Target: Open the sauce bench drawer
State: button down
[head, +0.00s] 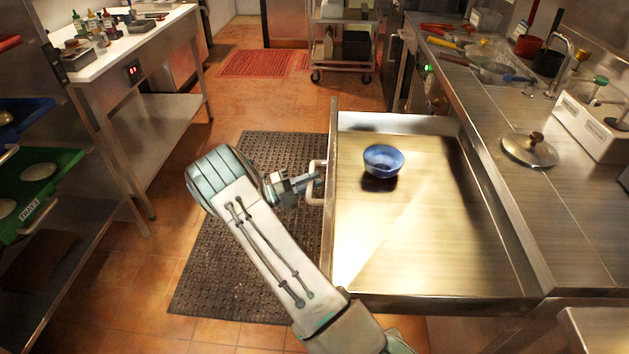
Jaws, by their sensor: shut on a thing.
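The sauce bench drawer (334,235) stands pulled far out from the steel bench (500,190) on the right. Its inside shows, with a blue bowl (384,161) upright on its floor near the far front corner. A pale bar handle (314,201) sits on the drawer's front face, at its left side in the picture. My gripper (315,180) is at this handle and shut on it. The fingertips are small in the view and partly merge with the handle.
A dark perforated mat (230,275) covers the floor left of the drawer. A white-topped table (130,42) and a tray rack (50,200) stand at the left. A steel cart (342,15) stands at the back. A lid (529,150) lies on the bench top.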

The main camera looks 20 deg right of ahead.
jog(key=c, duration=1.4)
grip_release()
jog(key=shift+a, duration=0.1)
jog(key=shift+o, duration=0.2)
jog(key=a+f+b, duration=0.1)
jog(key=a+f, duration=0.1)
jog(key=a, duration=1.1)
jog(key=shift+w+a+f, duration=0.25)
jog(key=shift+w+a, duration=0.05)
jog(key=shift+w, duration=0.15)
